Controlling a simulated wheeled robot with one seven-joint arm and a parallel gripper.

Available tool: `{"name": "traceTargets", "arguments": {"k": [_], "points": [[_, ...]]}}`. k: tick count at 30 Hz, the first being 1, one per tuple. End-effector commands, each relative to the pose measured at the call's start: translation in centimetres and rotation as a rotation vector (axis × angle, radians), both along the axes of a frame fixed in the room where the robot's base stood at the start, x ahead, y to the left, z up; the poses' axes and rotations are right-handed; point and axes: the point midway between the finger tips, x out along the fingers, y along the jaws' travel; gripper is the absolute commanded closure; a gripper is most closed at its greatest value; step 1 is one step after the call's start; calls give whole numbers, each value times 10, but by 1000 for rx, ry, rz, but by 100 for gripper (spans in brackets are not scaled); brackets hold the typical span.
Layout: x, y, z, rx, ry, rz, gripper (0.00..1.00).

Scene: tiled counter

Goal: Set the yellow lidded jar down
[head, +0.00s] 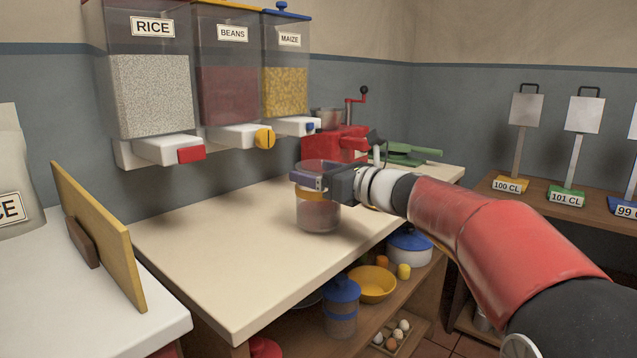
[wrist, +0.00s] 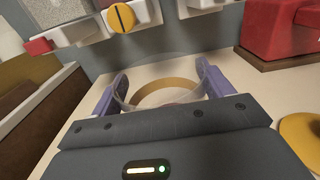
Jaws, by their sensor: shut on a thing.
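The jar (head: 318,215) is clear, with a yellow band around it and reddish contents. It is upright over the cream counter, near its right-hand edge. Clear wall shows above the band, and I see no lid on it. My gripper (head: 312,181) reaches in from the right and is shut around the jar's upper part. In the wrist view the purple fingers of my gripper (wrist: 163,88) flank the jar's yellow ring (wrist: 165,90). I cannot tell whether the jar's base touches the counter.
The counter (head: 215,245) is clear left of the jar. Wall dispensers (head: 227,95) hang behind it, and a red grinder (head: 335,145) stands at the back. A yellow round thing (wrist: 303,135) lies at right in the wrist view. A yellow board (head: 98,235) stands at left.

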Motion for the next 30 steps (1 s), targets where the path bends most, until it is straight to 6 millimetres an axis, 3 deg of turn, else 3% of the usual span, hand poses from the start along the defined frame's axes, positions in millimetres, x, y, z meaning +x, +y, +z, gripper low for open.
{"name": "traceTargets", "arguments": {"k": [3,15,16,20,30], "points": [[-1,0,-9,3,-3,0,91],[-1,0,-13,2,-4,0,91],[0,0,-14,0,-1,0,17],[0,0,-13,0,-1,0,0],[-3,-4,-10,0,-1,-1,0]]}}
